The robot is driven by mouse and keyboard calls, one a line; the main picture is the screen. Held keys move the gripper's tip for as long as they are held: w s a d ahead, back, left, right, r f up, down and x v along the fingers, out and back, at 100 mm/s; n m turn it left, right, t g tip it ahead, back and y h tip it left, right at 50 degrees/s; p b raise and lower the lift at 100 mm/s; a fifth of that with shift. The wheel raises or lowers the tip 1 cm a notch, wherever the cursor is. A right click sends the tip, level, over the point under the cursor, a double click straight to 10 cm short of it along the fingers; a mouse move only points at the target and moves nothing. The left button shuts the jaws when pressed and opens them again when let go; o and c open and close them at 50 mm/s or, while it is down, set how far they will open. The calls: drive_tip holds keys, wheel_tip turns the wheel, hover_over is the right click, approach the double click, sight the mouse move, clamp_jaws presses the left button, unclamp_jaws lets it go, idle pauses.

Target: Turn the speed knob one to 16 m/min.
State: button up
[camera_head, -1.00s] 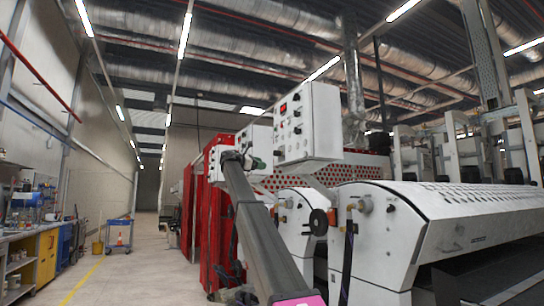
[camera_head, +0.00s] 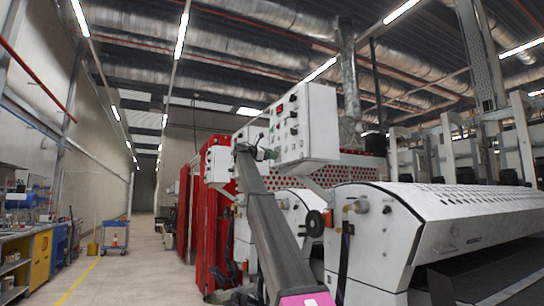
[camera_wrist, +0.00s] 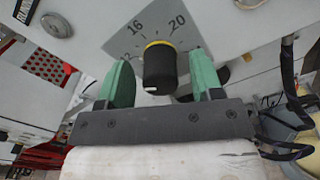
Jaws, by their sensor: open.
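The speed knob (camera_wrist: 160,68) is black with a yellow ring at its base. In the wrist view it stands out from a grey dial plate (camera_wrist: 125,40) marked 16 and 20, with a partly cut-off number at the left. A white mark shows at the knob's lower front edge; which number it points to I cannot tell. My gripper (camera_wrist: 161,57) is open, with one green finger on each side of the knob and gaps between. In the head view my gripper (camera_head: 266,153) is at the left side of the white control box (camera_head: 308,125); the knob is hidden there.
A second white box (camera_head: 217,163) stands behind my arm, beside red panels (camera_head: 190,215). The white coating machine (camera_head: 375,235) fills the right. A cable (camera_wrist: 290,90) hangs right of the gripper in the wrist view. The aisle at left is clear up to a blue cart (camera_head: 115,235).

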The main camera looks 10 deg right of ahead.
drive_tip(key=shift+d, duration=0.25)
drive_tip(key=c, duration=0.9)
drive_tip(key=shift+m, duration=0.3)
drive_tip(key=m, duration=1.1)
drive_tip(key=shift+f, duration=0.1)
